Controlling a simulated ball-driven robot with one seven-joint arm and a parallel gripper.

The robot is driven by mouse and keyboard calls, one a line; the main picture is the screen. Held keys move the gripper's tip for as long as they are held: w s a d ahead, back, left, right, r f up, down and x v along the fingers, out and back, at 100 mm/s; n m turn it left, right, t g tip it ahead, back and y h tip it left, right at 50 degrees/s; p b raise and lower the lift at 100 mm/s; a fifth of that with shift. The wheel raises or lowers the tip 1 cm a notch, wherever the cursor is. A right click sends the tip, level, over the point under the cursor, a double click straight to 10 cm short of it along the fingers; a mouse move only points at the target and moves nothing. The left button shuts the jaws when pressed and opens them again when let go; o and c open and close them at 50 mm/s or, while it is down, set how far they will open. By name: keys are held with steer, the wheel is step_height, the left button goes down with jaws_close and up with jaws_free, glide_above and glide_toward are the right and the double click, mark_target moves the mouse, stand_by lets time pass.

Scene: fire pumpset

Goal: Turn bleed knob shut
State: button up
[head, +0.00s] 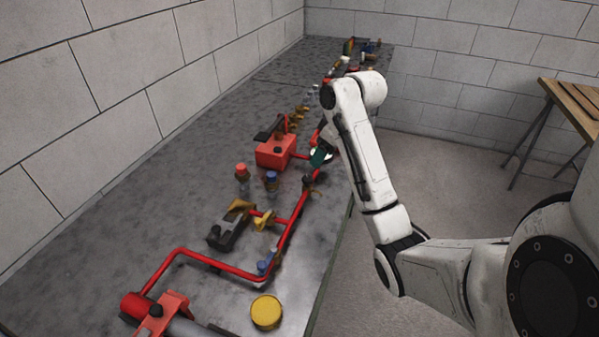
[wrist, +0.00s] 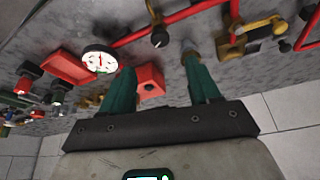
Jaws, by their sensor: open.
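My gripper (wrist: 159,63) shows two green fingers, spread apart with nothing held between them. In the head view my gripper (head: 318,158) is over the right side of the bench, close to the red pipe and partly hidden by my arm. A small black knob (wrist: 160,38) sits by the red pipe just beyond the fingertips in the wrist view; I cannot tell for sure that it is the bleed knob. A brass-coloured round part (wrist: 190,54) is at the right fingertip; whether they touch is unclear. A red block (wrist: 150,78) shows between the fingers.
A white-faced gauge (wrist: 100,58) is close to the left finger. Red pipe (head: 285,243) runs along the grey bench (head: 120,215). A red box (head: 272,152), a yellow cap (head: 266,312) and several valves stand there. A wooden-topped table (head: 575,98) is at right.

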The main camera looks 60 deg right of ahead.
steer(key=b, duration=0.6)
glide_above(308, 178)
steer(key=s, duration=0.3)
step_height(308, 178, down, 5)
steer(key=shift+a+p+x, duration=0.15)
steer(key=shift+p+x, duration=0.05)
steer(key=shift+x, duration=1.15)
steer(key=shift+a+p+x, duration=0.15)
steer(key=shift+x, duration=1.15)
steer(key=shift+w, duration=0.1)
steer(key=c, duration=1)
steer(key=shift+c, duration=0.2)
